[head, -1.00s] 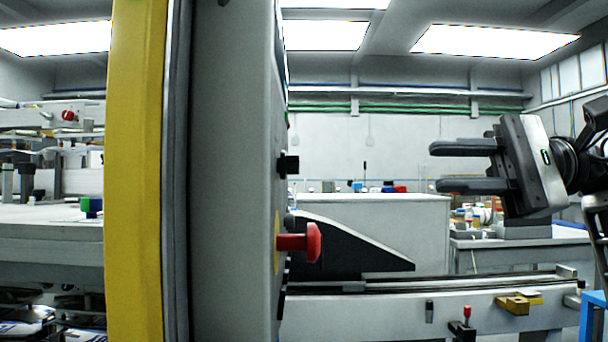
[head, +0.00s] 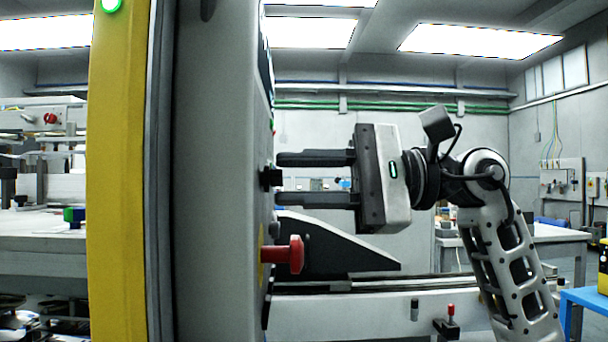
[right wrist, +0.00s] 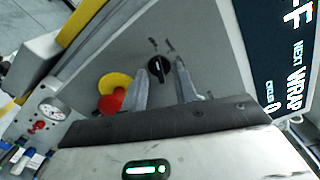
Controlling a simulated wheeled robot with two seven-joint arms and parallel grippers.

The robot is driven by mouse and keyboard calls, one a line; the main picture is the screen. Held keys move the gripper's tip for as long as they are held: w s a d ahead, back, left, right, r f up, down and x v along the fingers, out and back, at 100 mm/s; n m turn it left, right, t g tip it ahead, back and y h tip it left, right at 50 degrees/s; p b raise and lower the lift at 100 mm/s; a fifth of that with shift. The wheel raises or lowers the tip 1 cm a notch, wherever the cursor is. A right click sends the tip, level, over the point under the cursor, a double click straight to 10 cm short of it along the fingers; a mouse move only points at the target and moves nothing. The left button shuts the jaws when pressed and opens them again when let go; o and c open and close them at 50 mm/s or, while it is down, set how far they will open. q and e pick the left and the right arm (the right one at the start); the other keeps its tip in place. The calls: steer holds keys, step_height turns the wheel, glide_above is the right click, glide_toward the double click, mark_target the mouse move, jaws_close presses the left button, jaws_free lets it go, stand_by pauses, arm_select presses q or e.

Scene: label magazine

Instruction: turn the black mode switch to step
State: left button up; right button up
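The black mode switch (head: 270,177) sticks out from the face of the grey control panel (head: 222,200), seen edge-on in the head view. In the right wrist view the switch (right wrist: 158,68) is a round black knob with a pale line, with short marks beside it. My right gripper (head: 279,179) is open, its two fingers pointing at the panel, one above and one below the knob. In the right wrist view its fingertips (right wrist: 165,76) lie on either side of the knob, with gaps showing; contact cannot be told. My left gripper is in no frame.
A red mushroom button (head: 296,254) on a yellow plate juts out below the switch. A lit display (right wrist: 285,60) is on the same panel. A yellow post (head: 122,180) stands left of the panel. A conveyor rail (head: 370,284) runs below my right gripper.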

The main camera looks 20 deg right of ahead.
arm_select(q)
steer(key=shift+s+f, duration=0.1)
arm_select(e)
jaws_close()
steer(key=m+p, duration=0.4)
steer(key=m, duration=0.9)
steer(key=shift+m, duration=0.4)
steer(key=m+p, duration=0.2)
steer(key=m, duration=0.1)
steer(key=shift+m, duration=0.3)
arm_select(q)
steer(key=r, duration=0.2)
steer(key=shift+a+r+g, duration=0.2)
steer(key=shift+r+g, duration=0.1)
steer(key=shift+g, duration=0.1)
steer(key=shift+f, duration=0.1)
arm_select(e)
steer(key=shift+m, duration=0.3)
